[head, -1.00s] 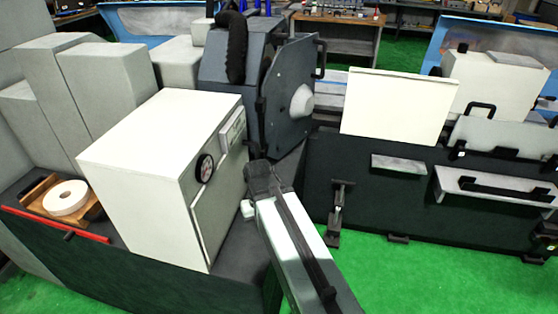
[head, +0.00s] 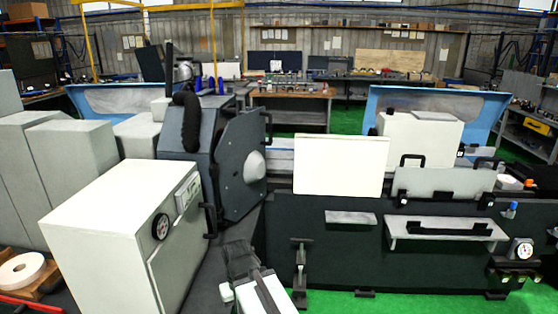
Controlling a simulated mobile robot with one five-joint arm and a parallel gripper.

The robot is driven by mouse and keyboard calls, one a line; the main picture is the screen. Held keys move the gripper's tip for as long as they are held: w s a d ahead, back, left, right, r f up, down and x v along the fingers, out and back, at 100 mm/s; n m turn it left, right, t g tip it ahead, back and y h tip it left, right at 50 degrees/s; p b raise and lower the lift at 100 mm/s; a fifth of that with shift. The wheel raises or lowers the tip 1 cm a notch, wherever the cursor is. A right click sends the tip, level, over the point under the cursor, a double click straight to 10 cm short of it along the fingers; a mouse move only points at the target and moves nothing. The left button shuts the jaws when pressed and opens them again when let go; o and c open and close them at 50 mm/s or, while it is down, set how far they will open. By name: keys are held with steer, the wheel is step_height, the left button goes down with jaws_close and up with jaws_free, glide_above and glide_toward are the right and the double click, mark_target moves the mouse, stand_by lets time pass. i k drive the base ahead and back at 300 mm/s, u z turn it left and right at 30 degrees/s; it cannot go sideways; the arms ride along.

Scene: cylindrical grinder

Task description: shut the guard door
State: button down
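The guard door (head: 232,165) is a dark grey plate with a pale domed boss (head: 254,166) near its middle and a black bar handle (head: 268,127) on its far right edge. It stands upright at an angle beside the dark wheel housing (head: 190,130). How wide the gap between door and housing is, I cannot tell. My gripper (head: 238,257) is at the bottom centre, nearer to me than the door and apart from the handle in the picture. Its fingers are too dark and unclear to show whether they are open.
A white cabinet (head: 105,235) with a dial stands left of my arm. A cream panel (head: 340,165) and the dark machine bed (head: 350,250) with a grey shelf (head: 440,230) lie to the right. Green floor (head: 390,303) is free in front of the bed.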

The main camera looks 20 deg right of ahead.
mark_target(239, 152)
steer(key=z, duration=2.35)
steer(key=i, duration=2.5)
steer(key=u, duration=3.85)
steer(key=i, duration=1.05)
